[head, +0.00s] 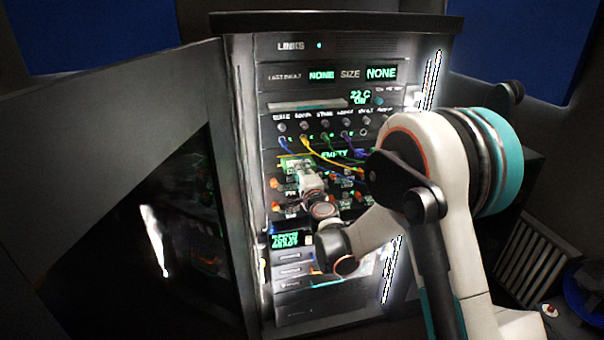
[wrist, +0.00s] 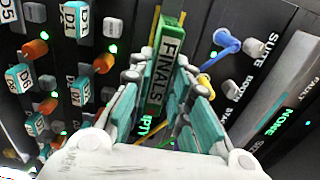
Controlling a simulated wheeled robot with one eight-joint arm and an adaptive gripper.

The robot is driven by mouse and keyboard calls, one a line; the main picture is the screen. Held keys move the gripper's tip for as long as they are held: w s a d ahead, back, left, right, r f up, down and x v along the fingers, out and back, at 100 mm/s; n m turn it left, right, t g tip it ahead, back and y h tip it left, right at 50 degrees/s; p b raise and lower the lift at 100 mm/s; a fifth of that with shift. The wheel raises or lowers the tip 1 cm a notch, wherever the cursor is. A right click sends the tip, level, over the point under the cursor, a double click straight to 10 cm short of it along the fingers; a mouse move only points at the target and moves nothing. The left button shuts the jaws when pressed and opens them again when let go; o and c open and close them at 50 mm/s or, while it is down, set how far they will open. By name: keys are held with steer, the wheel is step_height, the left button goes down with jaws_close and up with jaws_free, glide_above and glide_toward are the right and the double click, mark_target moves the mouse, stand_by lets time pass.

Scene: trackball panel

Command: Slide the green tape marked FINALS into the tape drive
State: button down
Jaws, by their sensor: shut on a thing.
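The green tape marked FINALS (wrist: 166,75) is between the teal-padded fingers of my gripper (wrist: 168,92), which is shut on it. Its label faces the wrist camera. A green EMPTY readout (head: 335,154) is lit just right of the tape. In the wrist view only its last letters (wrist: 147,125) show beside the tape. The drive's slot is hidden, and I cannot tell whether the tape touches it.
Blue and yellow patch cables (head: 312,148) hang from the row of jacks above. Orange and teal labelled knobs (wrist: 35,48) stick out on the left in the wrist view. A dark slanted panel (head: 130,120) stands left of the rack (head: 330,22).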

steer(key=shift+x, duration=1.6)
steer(key=c, duration=1.4)
jaws_free()
steer(key=v, duration=1.2)
